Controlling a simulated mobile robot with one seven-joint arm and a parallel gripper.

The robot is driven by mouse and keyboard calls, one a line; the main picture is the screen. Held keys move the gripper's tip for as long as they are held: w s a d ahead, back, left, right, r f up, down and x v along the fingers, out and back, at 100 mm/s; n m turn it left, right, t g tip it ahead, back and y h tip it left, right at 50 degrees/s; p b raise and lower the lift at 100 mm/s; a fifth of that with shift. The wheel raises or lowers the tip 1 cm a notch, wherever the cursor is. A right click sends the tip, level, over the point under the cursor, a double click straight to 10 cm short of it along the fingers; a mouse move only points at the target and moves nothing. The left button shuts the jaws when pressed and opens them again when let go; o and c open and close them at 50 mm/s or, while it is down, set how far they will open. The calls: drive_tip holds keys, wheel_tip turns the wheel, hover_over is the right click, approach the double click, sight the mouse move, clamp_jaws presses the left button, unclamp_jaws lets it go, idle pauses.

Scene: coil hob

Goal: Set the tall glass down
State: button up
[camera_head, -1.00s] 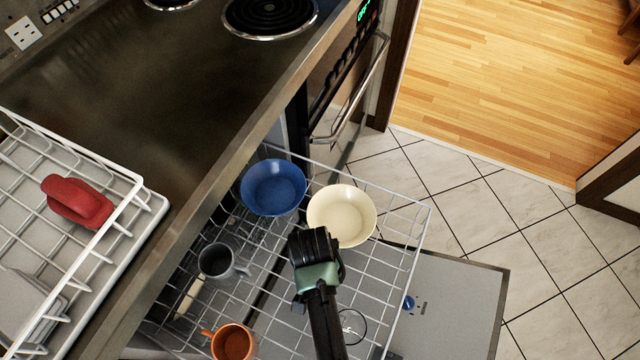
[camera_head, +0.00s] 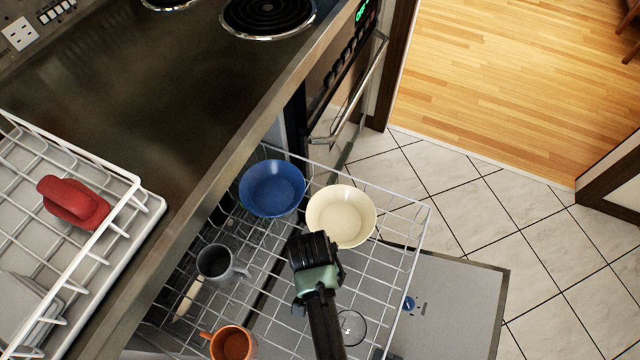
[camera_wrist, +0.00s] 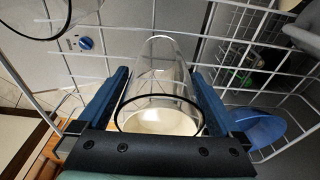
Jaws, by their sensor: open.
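The tall glass (camera_wrist: 165,65) is clear with a dark-looking rim. In the wrist view it lies between the two blue fingers of my gripper (camera_wrist: 159,76), which are open on either side of it. In the head view my gripper (camera_head: 315,252) is over the upper dishwasher rack (camera_head: 395,290), just in front of the cream bowl (camera_head: 341,215), and hides the tall glass. I cannot tell clearly whether the glass base rests on the rack wires.
A second clear glass (camera_head: 351,327) is right of my arm. The rack also holds a blue bowl (camera_head: 272,188), a grey mug (camera_head: 216,262) and an orange mug (camera_head: 232,343). The counter (camera_head: 150,100) and a drying rack (camera_head: 125,215) with a red item (camera_head: 75,202) are left.

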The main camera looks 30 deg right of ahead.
wheel_tip(320, 180, up, 12)
drive_tip(key=s+a+p, duration=0.1)
drive_tip(key=p, duration=0.1)
drive_tip(key=shift+a+f+p, duration=0.2)
drive_tip(key=shift+p, duration=0.2)
